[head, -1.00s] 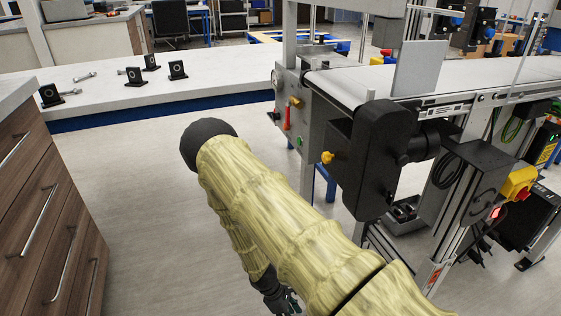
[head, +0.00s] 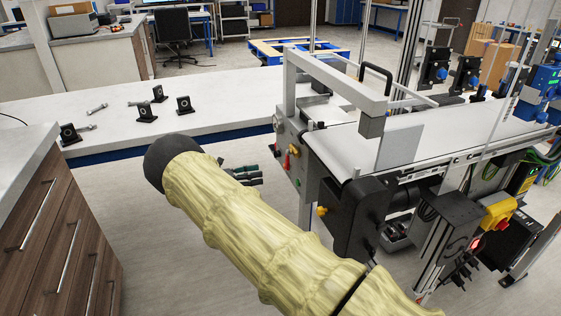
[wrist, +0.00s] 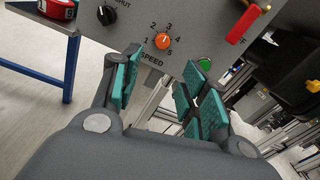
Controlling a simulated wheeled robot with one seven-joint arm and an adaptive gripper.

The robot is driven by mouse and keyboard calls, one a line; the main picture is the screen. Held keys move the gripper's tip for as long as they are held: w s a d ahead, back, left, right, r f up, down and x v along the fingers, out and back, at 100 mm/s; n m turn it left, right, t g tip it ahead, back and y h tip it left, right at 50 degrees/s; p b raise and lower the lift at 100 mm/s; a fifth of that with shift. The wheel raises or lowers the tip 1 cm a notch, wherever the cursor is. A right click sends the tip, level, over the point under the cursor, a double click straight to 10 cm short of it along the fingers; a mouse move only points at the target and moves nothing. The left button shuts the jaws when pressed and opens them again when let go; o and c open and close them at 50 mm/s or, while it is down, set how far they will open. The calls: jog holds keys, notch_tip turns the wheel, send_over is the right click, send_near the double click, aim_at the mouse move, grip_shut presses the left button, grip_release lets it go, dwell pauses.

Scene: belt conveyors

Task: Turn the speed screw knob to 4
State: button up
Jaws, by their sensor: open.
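The speed knob (wrist: 162,40) is a small orange knob on the grey control panel (wrist: 200,20), with the numbers 1 to 5 around it and SPEED printed below. Which number it points at is too small to tell. In the wrist view my gripper (wrist: 155,72) is open, its teal finger pads on either side of and below the knob, apart from it. In the head view my gripper (head: 258,176) shows beyond my yellow-sleeved arm, just left of the conveyor's end panel (head: 290,150).
A black knob (wrist: 106,14), a red handle (wrist: 243,22) and a green button (wrist: 205,63) share the panel. A red button housing (wrist: 58,8) is at upper left. The conveyor belt (head: 345,145) runs right. The white bench (head: 220,105) holds several black blocks.

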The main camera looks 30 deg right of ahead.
jog(key=p+x, duration=0.1)
jog(key=x, duration=0.9)
jog(key=shift+d+r+p, duration=0.25)
jog(key=shift+r+p, duration=0.15)
jog(key=shift+r, duration=0.1)
jog(key=shift+w, duration=0.1)
grip_shut()
